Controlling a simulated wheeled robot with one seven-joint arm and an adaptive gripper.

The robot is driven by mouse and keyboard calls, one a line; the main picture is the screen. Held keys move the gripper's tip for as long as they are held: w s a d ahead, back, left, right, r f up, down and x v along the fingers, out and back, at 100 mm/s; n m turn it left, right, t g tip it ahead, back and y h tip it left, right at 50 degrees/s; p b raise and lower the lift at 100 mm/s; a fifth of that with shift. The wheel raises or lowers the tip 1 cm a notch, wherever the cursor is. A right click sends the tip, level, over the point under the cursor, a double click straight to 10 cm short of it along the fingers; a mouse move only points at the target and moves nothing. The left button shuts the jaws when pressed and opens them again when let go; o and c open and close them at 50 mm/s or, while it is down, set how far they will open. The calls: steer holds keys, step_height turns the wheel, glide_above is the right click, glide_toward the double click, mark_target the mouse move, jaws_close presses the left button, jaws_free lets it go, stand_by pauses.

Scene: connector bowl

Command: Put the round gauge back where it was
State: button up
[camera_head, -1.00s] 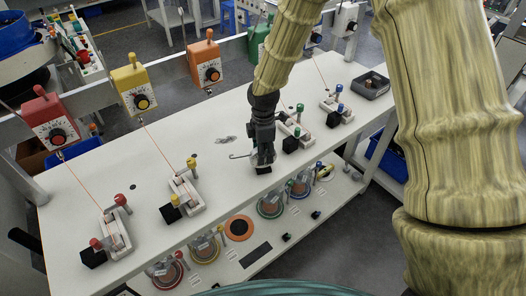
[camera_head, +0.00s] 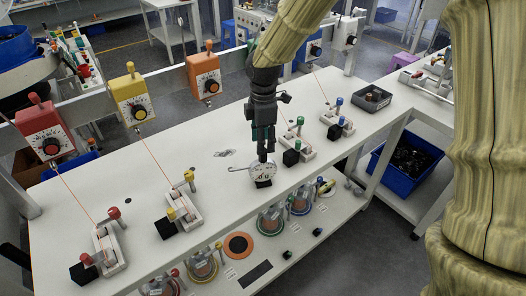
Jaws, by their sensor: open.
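The round gauge (camera_head: 264,171) stands on the white table near its front edge, a white dial with a thin rod pointing left and a dark block at its base. My gripper (camera_head: 264,154) is directly above the gauge, pointing down, with its fingertips at the gauge's top edge. The jaws are open. Whether the fingers touch the gauge cannot be told.
Fixtures with green (camera_head: 297,144) and blue (camera_head: 338,121) knobs stand to the right; yellow (camera_head: 183,205) and red (camera_head: 104,249) ones stand to the left. A dark tray (camera_head: 372,98) sits at the far right. Bare table (camera_head: 215,180) lies left of the gauge.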

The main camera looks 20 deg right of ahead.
steer(key=shift+r, duration=1)
stand_by(1.8)
